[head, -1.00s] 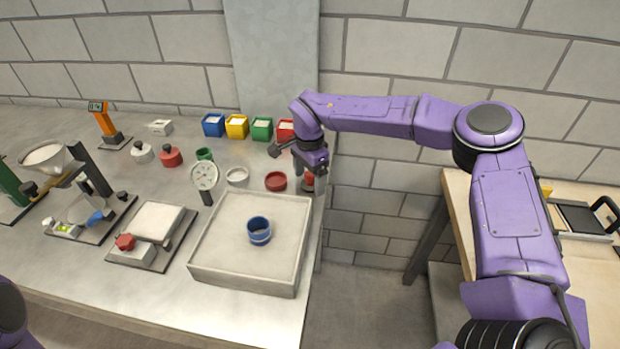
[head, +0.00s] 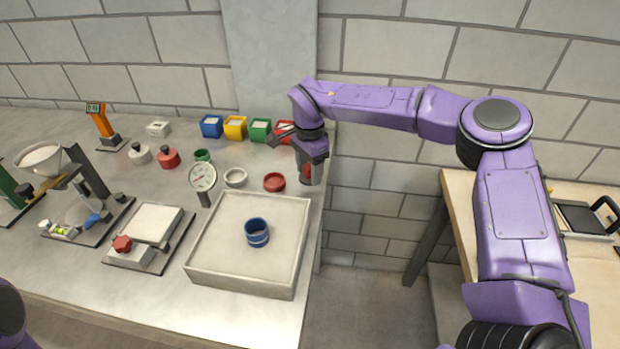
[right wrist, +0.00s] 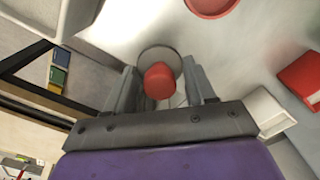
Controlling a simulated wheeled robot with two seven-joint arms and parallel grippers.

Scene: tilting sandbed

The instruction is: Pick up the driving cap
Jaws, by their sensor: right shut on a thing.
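The driving cap (head: 313,176), a grey cylinder with a red part, is at the right edge of the metal bench, just below my right gripper (head: 309,157). In the right wrist view its rounded red knob (right wrist: 159,80) sits between the two fingers of my right gripper (right wrist: 161,86), with a round grey disc beyond it. The gripper is shut on the cap. The cap appears slightly raised, though the gap to the bench is hard to judge. My left gripper is out of view.
A sandbed tray (head: 203,250) holding a blue ring (head: 257,233) stands on the bench in front. A red dish (head: 274,182), a white dish (head: 235,177) and a dial gauge (head: 202,178) are left of the cap. Coloured bins (head: 235,127) stand behind.

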